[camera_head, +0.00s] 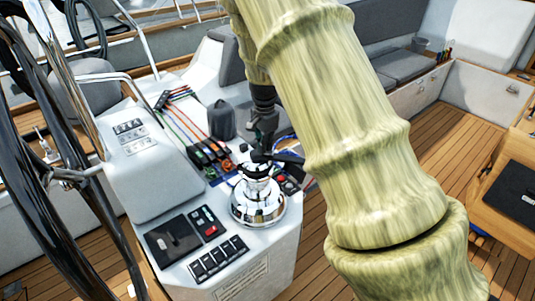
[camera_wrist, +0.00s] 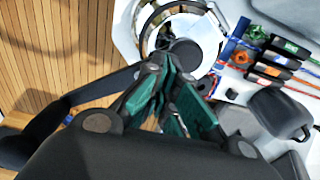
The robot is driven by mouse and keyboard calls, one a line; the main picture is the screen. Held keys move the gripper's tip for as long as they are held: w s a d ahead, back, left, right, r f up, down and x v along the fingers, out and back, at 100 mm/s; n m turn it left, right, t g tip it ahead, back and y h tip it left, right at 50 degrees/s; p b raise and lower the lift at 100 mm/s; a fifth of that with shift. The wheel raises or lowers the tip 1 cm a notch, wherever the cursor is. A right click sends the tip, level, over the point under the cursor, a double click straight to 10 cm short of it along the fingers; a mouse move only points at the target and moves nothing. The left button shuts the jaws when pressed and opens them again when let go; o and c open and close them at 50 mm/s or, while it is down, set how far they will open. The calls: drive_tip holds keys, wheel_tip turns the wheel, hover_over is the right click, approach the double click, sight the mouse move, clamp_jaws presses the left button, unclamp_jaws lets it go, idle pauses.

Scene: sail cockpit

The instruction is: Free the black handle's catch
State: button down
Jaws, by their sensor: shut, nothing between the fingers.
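The black handle (camera_head: 288,157) is a lever that reaches out to the right from the top of a chrome dome base (camera_head: 257,205) on the white console. In the wrist view the handle (camera_wrist: 97,95) runs from the lower left up to the fingertips, and the dome (camera_wrist: 150,20) lies beyond them. My gripper (camera_head: 259,148) points down over the handle's inner end. In the wrist view my gripper (camera_wrist: 163,70) is shut and empty, its tips beside the handle; I cannot tell if they touch. I cannot make out the catch; fingers hide part of the handle.
Rope clutches (camera_head: 212,158) with coloured lines and a dark grey winch-like cover (camera_head: 221,119) stand behind left of the dome. Switches (camera_head: 218,259) lie in front. A large black wheel (camera_head: 75,180) is at the left. A wooden table (camera_head: 510,200) stands right.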

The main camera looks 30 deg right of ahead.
drive_tip(key=shift+r+p, duration=2.9)
drive_tip(key=shift+r, duration=0.6)
drive_tip(key=shift+f, duration=0.1)
